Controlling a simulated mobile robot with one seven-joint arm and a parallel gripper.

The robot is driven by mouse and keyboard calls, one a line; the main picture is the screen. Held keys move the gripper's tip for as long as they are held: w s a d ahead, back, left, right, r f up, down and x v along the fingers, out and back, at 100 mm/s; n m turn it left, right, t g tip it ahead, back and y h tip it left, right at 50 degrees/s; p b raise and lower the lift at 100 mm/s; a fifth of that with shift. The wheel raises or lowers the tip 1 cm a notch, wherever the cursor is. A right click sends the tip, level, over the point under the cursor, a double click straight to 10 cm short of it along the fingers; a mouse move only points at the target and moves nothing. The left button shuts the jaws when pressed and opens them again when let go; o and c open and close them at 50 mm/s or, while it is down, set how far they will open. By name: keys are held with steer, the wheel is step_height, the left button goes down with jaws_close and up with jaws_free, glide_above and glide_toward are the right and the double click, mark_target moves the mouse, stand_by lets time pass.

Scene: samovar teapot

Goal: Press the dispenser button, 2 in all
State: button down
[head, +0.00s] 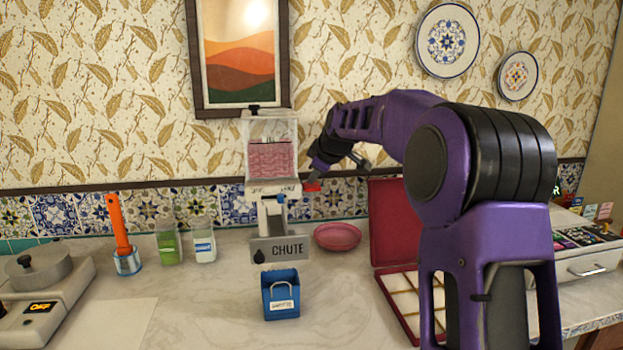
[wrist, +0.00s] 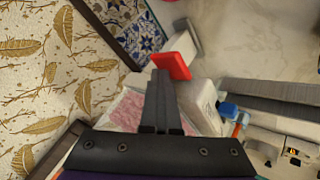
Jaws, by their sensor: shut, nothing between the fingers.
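The dispenser (head: 272,158) stands on the counter against the wall, with a clear hopper of pink contents above a white body and a grey CHUTE plate (head: 280,249). A red piece, apparently the button (head: 313,187), juts from its right side. In the wrist view the red button (wrist: 171,66) lies right at the tips of my gripper (wrist: 159,75). My gripper's fingers are shut together and empty. I cannot tell whether the tips touch the button. In the head view my arm's wrist hides most of the gripper. A blue bin (head: 281,294) stands below the chute.
A pink bowl (head: 337,237) and an open red box (head: 400,290) stand to the right. Green (head: 169,246) and white (head: 203,244) cups and an orange-handled tool (head: 118,225) stand left. A scale (head: 40,285) is at far left. Front counter is partly clear.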

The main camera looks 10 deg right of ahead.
mark_target(314, 187)
stand_by(0.3)
steer(key=shift+r+p, duration=1.3)
steer(key=shift+r, duration=0.3)
steer(key=shift+r+p, duration=2)
steer(key=shift+r, duration=0.55)
step_height(314, 187, up, 4)
steer(key=p, duration=0.4)
